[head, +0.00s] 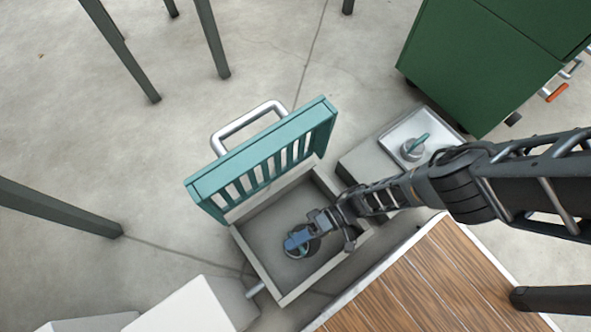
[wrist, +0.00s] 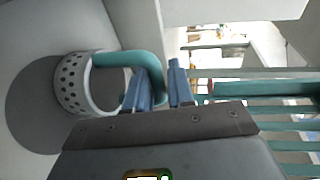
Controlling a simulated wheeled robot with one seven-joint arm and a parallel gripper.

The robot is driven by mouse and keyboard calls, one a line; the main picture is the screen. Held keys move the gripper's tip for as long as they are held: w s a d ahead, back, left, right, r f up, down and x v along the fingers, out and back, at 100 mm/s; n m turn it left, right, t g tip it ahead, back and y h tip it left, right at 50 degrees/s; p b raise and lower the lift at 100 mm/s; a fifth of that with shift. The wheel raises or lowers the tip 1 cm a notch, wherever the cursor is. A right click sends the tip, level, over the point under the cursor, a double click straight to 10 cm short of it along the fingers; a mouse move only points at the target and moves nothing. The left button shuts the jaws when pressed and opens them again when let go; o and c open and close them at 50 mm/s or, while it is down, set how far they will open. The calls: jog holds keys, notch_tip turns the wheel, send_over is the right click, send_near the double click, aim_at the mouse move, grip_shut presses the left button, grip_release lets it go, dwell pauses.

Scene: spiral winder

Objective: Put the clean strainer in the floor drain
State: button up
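A pale perforated strainer (wrist: 72,88) with a curved teal handle (wrist: 128,60) is in the wrist view, its wall looking clean. It lies over part of a dark round area (wrist: 30,105), apparently the drain opening. My gripper (head: 297,240) is down inside the square floor drain (head: 259,236). In the wrist view its blue fingers (wrist: 160,85) are on either side of the handle and look shut on it. In the head view the fingers partly hide the strainer; I cannot tell whether it is seated. Another grey strainer (head: 411,150) with a teal handle sits on a tray.
The teal slatted grate (head: 250,166) stands raised along the drain's far side. The metal tray (head: 437,125) is right of the drain, near a green cabinet (head: 480,62). A wood-topped surface (head: 415,290) is at lower right, and a white block (head: 188,308) at lower left.

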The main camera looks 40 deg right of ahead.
jog(key=o, duration=0.4)
jog(key=shift+c, duration=0.2)
jog(key=v, duration=0.7)
jog(key=shift+d, duration=0.25)
